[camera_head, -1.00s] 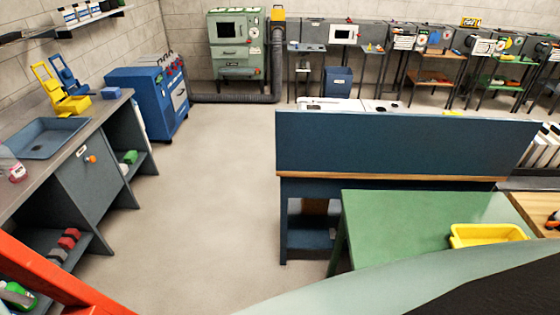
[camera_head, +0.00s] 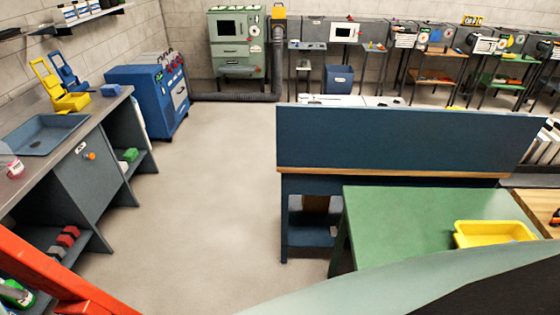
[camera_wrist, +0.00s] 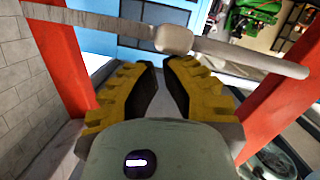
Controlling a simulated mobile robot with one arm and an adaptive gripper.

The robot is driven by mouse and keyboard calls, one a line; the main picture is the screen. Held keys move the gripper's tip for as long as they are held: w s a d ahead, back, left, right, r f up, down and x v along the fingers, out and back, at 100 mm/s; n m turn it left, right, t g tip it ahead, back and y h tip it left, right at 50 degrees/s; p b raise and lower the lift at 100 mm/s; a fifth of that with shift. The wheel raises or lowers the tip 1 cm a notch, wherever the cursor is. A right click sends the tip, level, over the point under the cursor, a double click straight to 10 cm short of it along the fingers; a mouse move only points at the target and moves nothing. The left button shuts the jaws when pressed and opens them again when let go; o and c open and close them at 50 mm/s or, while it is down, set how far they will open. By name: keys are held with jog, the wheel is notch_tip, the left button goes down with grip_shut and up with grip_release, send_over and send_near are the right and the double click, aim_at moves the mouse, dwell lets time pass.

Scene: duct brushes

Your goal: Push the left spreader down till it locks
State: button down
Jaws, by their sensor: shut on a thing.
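In the wrist view a grey metal spreader bar (camera_wrist: 95,25) with a thick joint at its middle crosses between two red ladder rails (camera_wrist: 68,60). The bar looks close to straight. The exact contact is partly hidden by the fingers. In the head view, part of the red ladder (camera_head: 50,268) shows at the lower left. The gripper and spreader are out of that view.
A grey workbench with a blue sink (camera_head: 45,134) stands at the left. A green table (camera_head: 390,225) with a yellow tray (camera_head: 492,233) is at the right, by a dark blue panel (camera_head: 400,142). The floor (camera_head: 205,200) between is clear.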

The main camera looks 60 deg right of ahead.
jog(key=shift+w+d+f, duration=0.15)
jog(key=shift+f, duration=0.05)
